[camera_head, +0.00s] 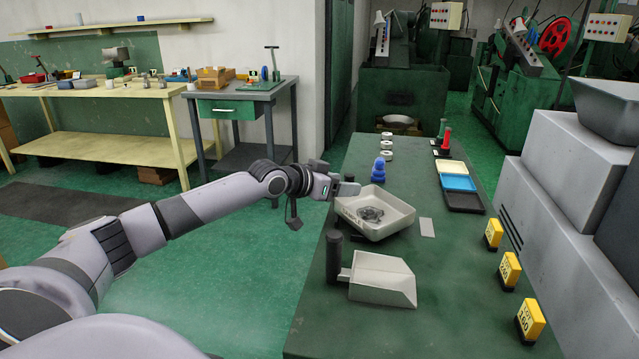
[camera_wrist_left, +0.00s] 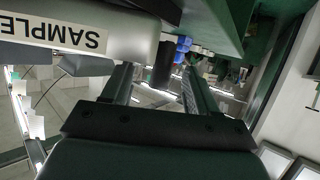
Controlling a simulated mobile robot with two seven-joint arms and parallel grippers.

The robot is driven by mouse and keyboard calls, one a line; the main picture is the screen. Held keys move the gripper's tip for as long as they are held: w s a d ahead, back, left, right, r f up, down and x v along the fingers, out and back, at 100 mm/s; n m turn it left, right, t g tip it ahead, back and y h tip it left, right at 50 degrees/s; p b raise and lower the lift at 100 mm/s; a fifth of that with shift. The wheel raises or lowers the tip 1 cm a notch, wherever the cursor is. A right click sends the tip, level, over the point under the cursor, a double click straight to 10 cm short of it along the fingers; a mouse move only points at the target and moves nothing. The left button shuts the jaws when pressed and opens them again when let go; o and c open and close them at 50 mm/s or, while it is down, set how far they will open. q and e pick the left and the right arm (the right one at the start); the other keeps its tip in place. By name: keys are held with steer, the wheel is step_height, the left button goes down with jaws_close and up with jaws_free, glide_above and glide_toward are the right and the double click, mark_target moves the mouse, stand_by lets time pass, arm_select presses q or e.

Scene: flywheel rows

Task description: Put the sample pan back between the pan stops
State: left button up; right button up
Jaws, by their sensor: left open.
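The sample pan (camera_head: 392,226), a pale shallow tray labelled SAMPLE, is at the left edge of the green table and holds a grey clump. In the left wrist view its labelled wall (camera_wrist_left: 60,32) fills the upper left. My left gripper (camera_head: 346,189) is at the pan's far left corner in the head view. Its fingers (camera_wrist_left: 158,84) are apart. A dark cylindrical piece (camera_wrist_left: 163,62) shows between and beyond the fingertips; I cannot tell whether it belongs to the pan. I cannot make out the pan stops. My right gripper is out of view.
A pale scoop (camera_head: 382,278) with a dark upright handle (camera_head: 333,256) lies in front of the pan. A blue stacked piece (camera_head: 378,170) stands behind it. A flat grey plate (camera_head: 427,227) lies right of it. Yellow numbered blocks (camera_head: 530,319) line the right side.

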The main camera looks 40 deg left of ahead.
arm_select(q)
steer(key=b+v, duration=0.2)
steer(key=v, duration=0.9)
steer(key=shift+s+b, duration=0.25)
steer(key=shift+b, duration=0.15)
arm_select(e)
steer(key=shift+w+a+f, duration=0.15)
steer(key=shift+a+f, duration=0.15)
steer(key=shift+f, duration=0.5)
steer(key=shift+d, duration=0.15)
